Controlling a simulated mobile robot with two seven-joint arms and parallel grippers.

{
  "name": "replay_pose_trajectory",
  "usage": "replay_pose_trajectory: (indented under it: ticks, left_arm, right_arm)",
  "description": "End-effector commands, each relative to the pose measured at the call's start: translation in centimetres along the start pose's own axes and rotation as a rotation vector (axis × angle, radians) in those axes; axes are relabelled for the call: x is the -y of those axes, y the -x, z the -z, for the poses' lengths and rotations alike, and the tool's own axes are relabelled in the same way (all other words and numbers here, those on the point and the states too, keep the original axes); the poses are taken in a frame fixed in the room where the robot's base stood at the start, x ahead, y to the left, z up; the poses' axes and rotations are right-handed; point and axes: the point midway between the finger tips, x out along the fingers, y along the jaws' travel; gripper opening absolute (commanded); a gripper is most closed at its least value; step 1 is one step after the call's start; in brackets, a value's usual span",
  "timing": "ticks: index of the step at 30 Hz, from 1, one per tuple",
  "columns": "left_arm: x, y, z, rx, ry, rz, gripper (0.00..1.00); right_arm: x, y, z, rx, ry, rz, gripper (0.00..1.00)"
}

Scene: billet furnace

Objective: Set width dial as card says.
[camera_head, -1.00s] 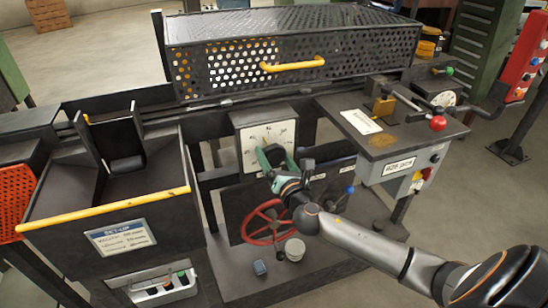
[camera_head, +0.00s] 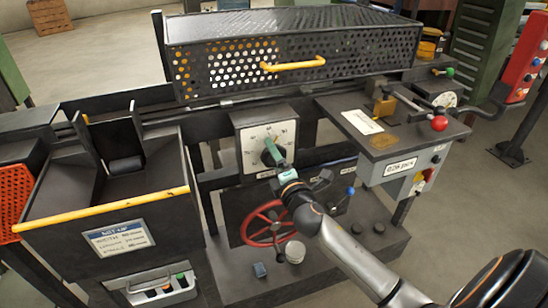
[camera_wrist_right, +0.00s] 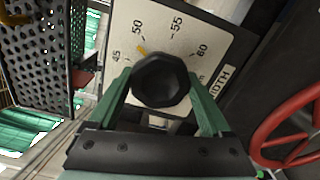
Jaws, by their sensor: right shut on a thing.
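The width dial (camera_head: 282,131) is a pale square plate with a black knob (camera_wrist_right: 160,80) on the front of the machine. In the right wrist view its scale shows 45, 50, 55 and 60, with part of the word WIDTH. A small yellow pointer (camera_wrist_right: 142,50) at the knob is close to the 50 mark. My right gripper (camera_head: 271,152) has its green fingers on either side of the knob and is shut on it. The set-up card (camera_head: 119,238) is on the left cabinet front; its figures are too blurred to read surely. My left gripper is out of view.
A red handwheel (camera_head: 264,223) is below the dial. A perforated guard with a yellow handle (camera_head: 292,65) is above. To the right, a shelf (camera_head: 402,148) carries a white paper and a red-knobbed lever (camera_head: 439,123). A blue-knobbed lever (camera_head: 350,191) is near my right wrist.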

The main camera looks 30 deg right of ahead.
Motion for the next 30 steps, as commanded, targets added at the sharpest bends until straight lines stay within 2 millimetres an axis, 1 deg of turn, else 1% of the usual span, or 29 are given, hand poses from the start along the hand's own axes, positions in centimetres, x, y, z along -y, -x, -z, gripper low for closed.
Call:
replay_pose_trajectory:
  ticks: [6, 12, 29, 30]
  left_arm:
    - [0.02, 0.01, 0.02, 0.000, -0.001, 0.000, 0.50]
    - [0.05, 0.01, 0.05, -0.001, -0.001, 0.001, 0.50]
    - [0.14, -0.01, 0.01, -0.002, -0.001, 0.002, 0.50]
    - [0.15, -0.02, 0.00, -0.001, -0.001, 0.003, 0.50]
  right_arm:
    - [0.02, 0.01, -0.04, 0.002, -0.135, 0.001, 0.27]
    - [0.02, 0.00, -0.07, 0.003, -0.205, 0.002, 0.27]
    - [0.03, -0.01, -0.07, 0.002, -0.234, 0.002, 0.27]
    - [0.03, -0.01, -0.08, 0.002, -0.234, 0.001, 0.84]
